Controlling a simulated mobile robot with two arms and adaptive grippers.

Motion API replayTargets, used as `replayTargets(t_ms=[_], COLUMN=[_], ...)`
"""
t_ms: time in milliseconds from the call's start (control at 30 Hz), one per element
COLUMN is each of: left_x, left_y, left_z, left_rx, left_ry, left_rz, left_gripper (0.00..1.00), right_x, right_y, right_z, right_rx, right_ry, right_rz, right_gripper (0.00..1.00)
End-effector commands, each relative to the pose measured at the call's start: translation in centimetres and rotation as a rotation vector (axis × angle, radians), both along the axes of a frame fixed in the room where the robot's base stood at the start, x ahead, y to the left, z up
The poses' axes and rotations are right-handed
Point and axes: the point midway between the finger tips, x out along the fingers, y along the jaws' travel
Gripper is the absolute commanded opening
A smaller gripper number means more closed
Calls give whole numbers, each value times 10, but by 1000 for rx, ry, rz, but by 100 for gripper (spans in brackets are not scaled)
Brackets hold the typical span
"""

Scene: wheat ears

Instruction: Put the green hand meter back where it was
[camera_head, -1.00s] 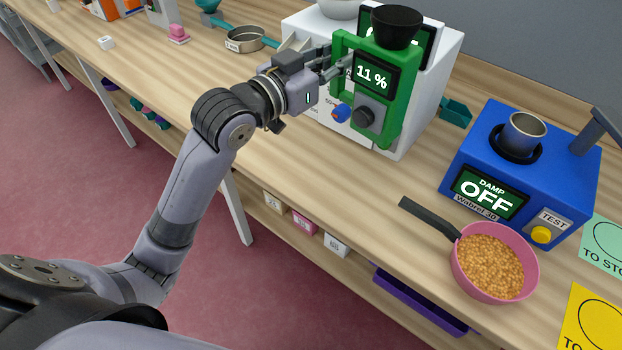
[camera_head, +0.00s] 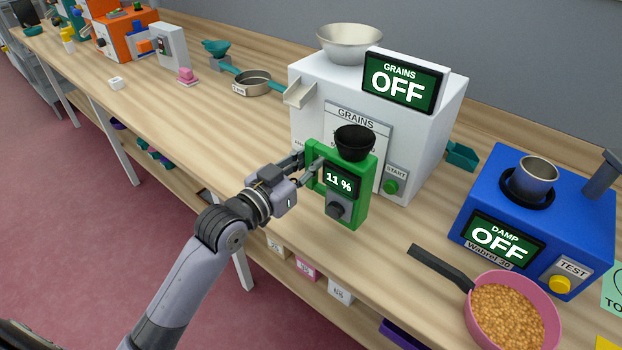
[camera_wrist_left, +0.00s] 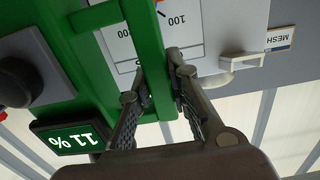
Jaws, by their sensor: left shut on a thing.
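The green hand meter (camera_head: 356,205) has a black cup on top, a dark knob and a screen reading 11 %. My left gripper (camera_head: 312,168) is shut on its left-side handle and holds it upright in front of the white grains machine. In the left wrist view, the fingers (camera_wrist_left: 160,95) close around the green handle bar, and the meter (camera_wrist_left: 85,75) appears upside down with its screen at the lower left. Whether the meter's bottom touches the table cannot be told. My right gripper is not in view.
The white grains machine (camera_head: 432,140) stands behind the meter. The blue damp meter (camera_head: 580,225) and a pink pan of grains (camera_head: 535,275) are to the right. The table (camera_head: 200,130) left of the machine has free room.

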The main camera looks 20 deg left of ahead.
Motion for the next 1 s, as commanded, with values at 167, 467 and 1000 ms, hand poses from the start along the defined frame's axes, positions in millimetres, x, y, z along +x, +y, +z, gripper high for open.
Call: replayTargets(t_ms=[167, 467, 1000], left_x=[0, 0, 0], left_y=[0, 0, 0], left_z=[-13, -46, -51], left_rx=[-2, -2, 1], left_ry=[-2, -3, -1], left_rz=[-1, 0, -1], left_gripper=[0, 0, 28], right_x=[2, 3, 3], right_y=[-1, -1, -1], right_z=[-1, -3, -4], right_rx=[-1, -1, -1], right_ry=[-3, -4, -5], right_rz=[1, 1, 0], right_gripper=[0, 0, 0])
